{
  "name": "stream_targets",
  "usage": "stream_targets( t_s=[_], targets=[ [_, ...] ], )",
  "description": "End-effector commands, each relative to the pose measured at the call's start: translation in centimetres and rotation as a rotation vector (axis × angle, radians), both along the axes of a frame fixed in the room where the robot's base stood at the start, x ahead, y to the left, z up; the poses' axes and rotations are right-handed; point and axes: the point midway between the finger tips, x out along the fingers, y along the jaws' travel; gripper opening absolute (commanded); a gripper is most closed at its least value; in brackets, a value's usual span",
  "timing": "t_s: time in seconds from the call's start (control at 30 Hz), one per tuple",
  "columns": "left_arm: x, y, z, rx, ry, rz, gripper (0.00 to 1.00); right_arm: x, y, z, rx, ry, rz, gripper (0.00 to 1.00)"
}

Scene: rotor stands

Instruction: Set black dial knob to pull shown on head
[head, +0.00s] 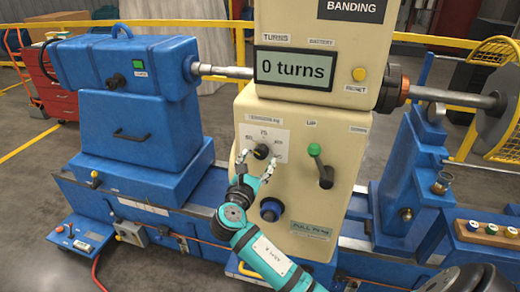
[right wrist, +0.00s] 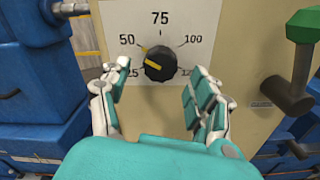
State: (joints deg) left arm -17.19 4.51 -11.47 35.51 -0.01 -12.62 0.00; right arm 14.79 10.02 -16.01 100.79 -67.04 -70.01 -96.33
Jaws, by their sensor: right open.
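The black dial knob (head: 261,152) is on a white scale plate on the cream head. A small yellow mark sits by the knob's upper left edge, toward 50. The scale runs 25, 50, 75, 100, 125. A green label (head: 310,229) low on the head appears to read PULL 70 kg. My right gripper (head: 254,168) is open in front of the knob; its fingers (right wrist: 157,82) are apart, below and either side of it, not visibly touching.
A green-topped lever (head: 318,165) stands right of the dial; it also shows in the right wrist view (right wrist: 296,65). A display (head: 294,68) reads 0 turns, beside a yellow reset button (head: 360,74). A dark round knob (head: 270,209) sits below the dial, close to my arm.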

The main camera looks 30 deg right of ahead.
Motion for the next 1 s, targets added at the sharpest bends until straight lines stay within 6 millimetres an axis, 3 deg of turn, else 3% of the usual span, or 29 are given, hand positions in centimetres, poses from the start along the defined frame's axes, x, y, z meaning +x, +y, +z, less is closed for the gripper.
stream_targets(
  t_s=[0.23,0.63,1.0],
  targets=[
    [0.0,0.0,1.1,0.000,0.000,0.000,0.87,2.2,-2.5,0.1,-0.001,0.001,0.000,0.62],
    [0.0,0.0,1.1,0.000,0.000,0.000,0.87,2.6,-3.0,0.0,0.000,0.000,0.001,0.61],
    [0.0,0.0,1.1,0.000,-0.001,0.000,0.87,2.5,-3.0,0.0,0.001,0.000,0.001,0.13]
  ],
)
